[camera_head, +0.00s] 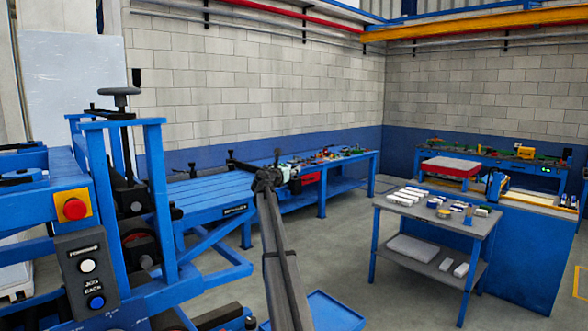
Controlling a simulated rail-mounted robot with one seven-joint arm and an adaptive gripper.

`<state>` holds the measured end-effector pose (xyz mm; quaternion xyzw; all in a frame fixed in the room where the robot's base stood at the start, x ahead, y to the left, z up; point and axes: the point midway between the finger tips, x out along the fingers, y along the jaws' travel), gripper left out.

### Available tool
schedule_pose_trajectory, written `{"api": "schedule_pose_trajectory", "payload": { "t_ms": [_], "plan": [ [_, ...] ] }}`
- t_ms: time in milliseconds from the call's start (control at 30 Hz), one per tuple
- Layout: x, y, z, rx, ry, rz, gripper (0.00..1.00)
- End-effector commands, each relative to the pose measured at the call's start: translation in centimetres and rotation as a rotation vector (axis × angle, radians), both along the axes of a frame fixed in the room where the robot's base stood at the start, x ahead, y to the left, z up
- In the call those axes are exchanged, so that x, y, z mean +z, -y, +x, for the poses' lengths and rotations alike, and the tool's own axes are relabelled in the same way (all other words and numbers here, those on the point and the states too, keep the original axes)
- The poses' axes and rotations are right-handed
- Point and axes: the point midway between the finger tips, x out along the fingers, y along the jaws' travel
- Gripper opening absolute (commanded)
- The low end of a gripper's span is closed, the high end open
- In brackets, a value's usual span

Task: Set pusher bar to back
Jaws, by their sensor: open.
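My arm rises from the bottom middle of the head view, and my gripper (272,175) is at its upper end. It is open, small and dark against the blue slatted table (205,195), at that table's far right end. A thin dark bar (243,166) with a short upright post runs along the table's back side toward my gripper. It may be the pusher bar, but I cannot tell for sure. My gripper overlaps its right end in the picture; whether they touch is unclear.
A blue machine frame with a handwheel (119,91) fills the left. Its control box (85,275) has white and blue buttons below a red stop button (74,208). A workbench (350,160) with tools stands behind.

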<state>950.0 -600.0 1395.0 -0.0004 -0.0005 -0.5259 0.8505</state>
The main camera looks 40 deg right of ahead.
Motion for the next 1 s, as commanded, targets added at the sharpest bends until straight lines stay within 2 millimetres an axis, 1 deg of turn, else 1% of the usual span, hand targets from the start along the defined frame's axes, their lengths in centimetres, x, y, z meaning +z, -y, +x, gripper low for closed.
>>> {"api": "schedule_pose_trajectory", "payload": {
  "t_ms": [33,100,200,333,833,933,967,1000],
  "plan": [
    [-0.1,-1.3,-0.8,0.001,0.000,0.000,0.61],
    [-0.1,-2.4,-1.4,0.001,0.000,-0.001,0.61],
    [-0.1,-3.7,-2.0,0.001,0.000,-0.001,0.61],
    [0.0,-4.7,-2.4,0.000,0.000,0.000,0.61],
    [-0.1,-4.8,-2.4,0.000,0.000,0.000,0.61],
    [-1.5,-4.2,-3.1,-0.009,0.003,0.009,0.61],
    [-2.3,-3.9,-3.4,-0.014,0.005,0.015,0.61],
    [-3.5,-3.4,-4.0,-0.022,0.008,0.023,0.61]
  ]
}}
